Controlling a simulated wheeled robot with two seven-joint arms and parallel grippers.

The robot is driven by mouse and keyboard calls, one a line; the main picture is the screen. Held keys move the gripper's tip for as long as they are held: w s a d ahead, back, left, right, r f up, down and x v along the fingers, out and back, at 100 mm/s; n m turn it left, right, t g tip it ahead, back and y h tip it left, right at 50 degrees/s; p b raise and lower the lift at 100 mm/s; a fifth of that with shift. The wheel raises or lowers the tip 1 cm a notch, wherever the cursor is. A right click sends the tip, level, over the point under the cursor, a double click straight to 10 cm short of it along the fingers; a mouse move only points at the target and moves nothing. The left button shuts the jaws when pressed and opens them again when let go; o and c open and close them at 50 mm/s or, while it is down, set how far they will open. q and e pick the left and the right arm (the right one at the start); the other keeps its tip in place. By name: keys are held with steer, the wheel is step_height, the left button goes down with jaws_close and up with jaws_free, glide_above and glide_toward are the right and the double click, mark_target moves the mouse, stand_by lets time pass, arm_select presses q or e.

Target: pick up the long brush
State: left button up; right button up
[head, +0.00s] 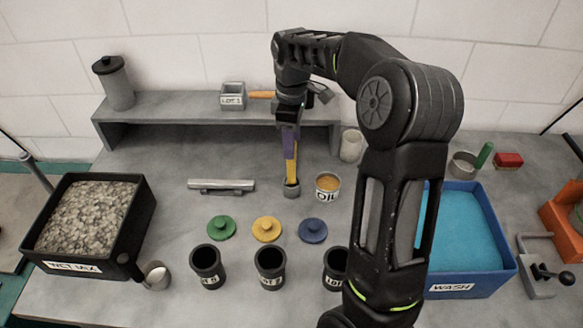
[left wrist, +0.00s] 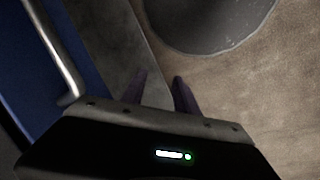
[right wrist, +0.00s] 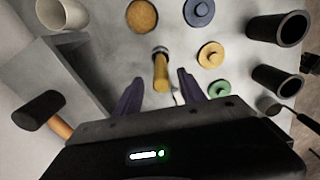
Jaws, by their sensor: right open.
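The long brush, as far as I can tell, is the upright piece with a yellow handle (head: 291,170) and a small grey foot on the table, left of the OIL tin. Its bristles cannot be made out. In the right wrist view the handle (right wrist: 160,72) points up toward the gripper. My right gripper (head: 288,138) points down over it, with purple fingers apart. In the right wrist view the handle's upper end shows between the open fingers, without clear contact.
The OIL tin (head: 327,186) stands close right of the handle. Green, yellow (head: 267,229) and blue lids lie in front, with black cups (head: 270,268) nearer. The raised shelf (head: 180,108) is behind. The WET MIX tray (head: 140,215) is left, the blue WASH tub (head: 490,225) right.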

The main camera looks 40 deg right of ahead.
mark_target(291, 168)
steer(key=shift+f, duration=2.65)
steer(key=shift+a, duration=0.1)
steer(key=shift+c, duration=0.5)
jaws_close()
